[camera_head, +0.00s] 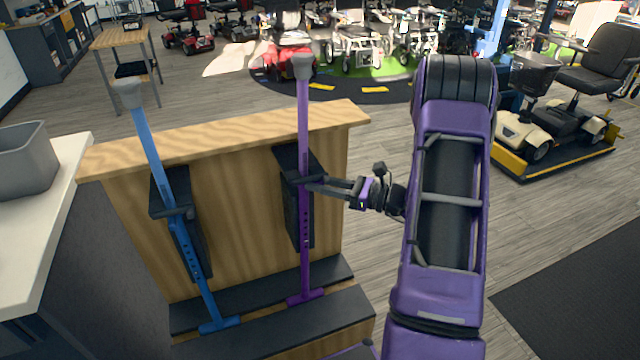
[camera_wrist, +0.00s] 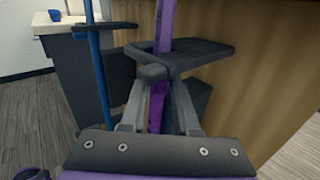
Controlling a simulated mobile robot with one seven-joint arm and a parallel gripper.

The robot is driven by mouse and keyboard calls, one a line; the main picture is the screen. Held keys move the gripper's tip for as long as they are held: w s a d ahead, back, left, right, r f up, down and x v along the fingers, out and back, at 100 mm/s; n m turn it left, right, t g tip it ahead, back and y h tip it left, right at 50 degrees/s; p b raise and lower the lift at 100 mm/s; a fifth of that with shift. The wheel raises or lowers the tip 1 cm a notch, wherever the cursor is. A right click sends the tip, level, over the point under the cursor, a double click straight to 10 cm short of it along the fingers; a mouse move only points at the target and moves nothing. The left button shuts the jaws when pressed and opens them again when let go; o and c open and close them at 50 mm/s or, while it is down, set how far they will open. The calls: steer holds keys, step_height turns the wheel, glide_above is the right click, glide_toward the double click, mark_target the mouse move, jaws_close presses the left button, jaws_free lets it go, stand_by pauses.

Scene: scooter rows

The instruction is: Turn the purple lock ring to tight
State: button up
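The purple cane (camera_head: 303,120) stands upright in front of the wooden panel, its foot on the dark step. Its lock ring (camera_head: 301,182) is a small dark piece partway up the pole, at the front of a black holder. My gripper (camera_head: 312,185) reaches in from the right with its fingertips at the ring. In the wrist view my gripper (camera_wrist: 164,75) has its two grey fingers converging on either side of the purple pole (camera_wrist: 157,108). The fingertips overlap dark parts there, so the ring's turn position and any firm grip are unclear.
The blue cane (camera_head: 145,135) leans in its own black holder to the left. The wooden stand's top edge (camera_head: 225,132) runs behind both canes. A white counter (camera_head: 45,225) with a grey bin (camera_head: 25,160) is at left. Open floor lies right of the stand.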

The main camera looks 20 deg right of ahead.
jaws_close()
steer(key=shift+a, duration=0.1)
steer(key=shift+a, duration=0.1)
steer(key=shift+s+a+r+m+t+h, duration=0.15)
steer(key=shift+a+m+t+h, duration=0.65)
steer(key=shift+m+h, duration=1.15)
steer(key=shift+s+a+m+t+h, duration=0.3)
steer(key=shift+m+t+h, duration=1)
steer(key=shift+h, duration=1.3)
steer(key=shift+s+a+r+m+t+h, duration=0.15)
steer(key=shift+a+m+t+h, duration=0.55)
steer(key=shift+m+h, duration=1.3)
steer(key=shift+d+t+h+p, duration=0.2)
steer(key=shift+t+h+p, duration=0.1)
steer(key=shift+h, duration=0.25)
